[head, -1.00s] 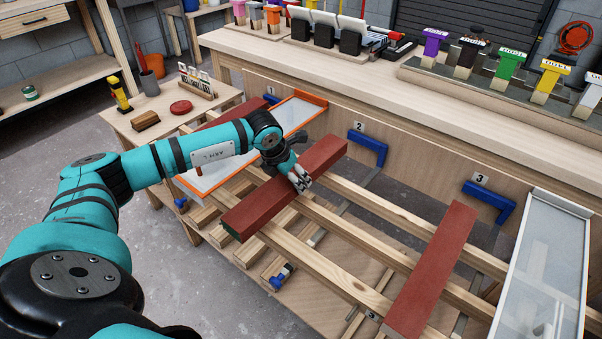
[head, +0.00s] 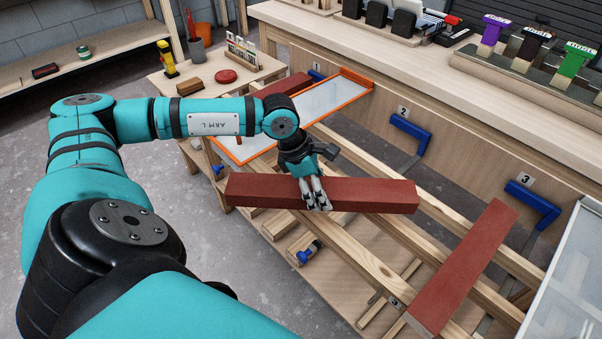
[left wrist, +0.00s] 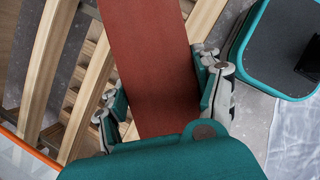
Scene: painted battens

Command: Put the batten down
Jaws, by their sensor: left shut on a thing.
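A red-painted batten (head: 360,194) lies crosswise in the grip of my left gripper (head: 316,204), over the wooden rails (head: 345,245). The head view does not clearly show whether it touches the rails. In the left wrist view the batten (left wrist: 155,70) runs between the two fingers of the left gripper (left wrist: 160,100), which is shut on it. A second red batten (head: 465,265) rests across the rails at the right. A third red batten (head: 285,86) lies partly hidden behind my left arm. My right gripper is not in view.
An orange-rimmed tray (head: 325,103) lies behind the gripper. Blue brackets, one at number 2 (head: 411,130) and one at number 3 (head: 533,203), are fixed along the bench front. A pale translucent panel (head: 575,280) stands at the right edge. Bare rails show between the two nearer battens.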

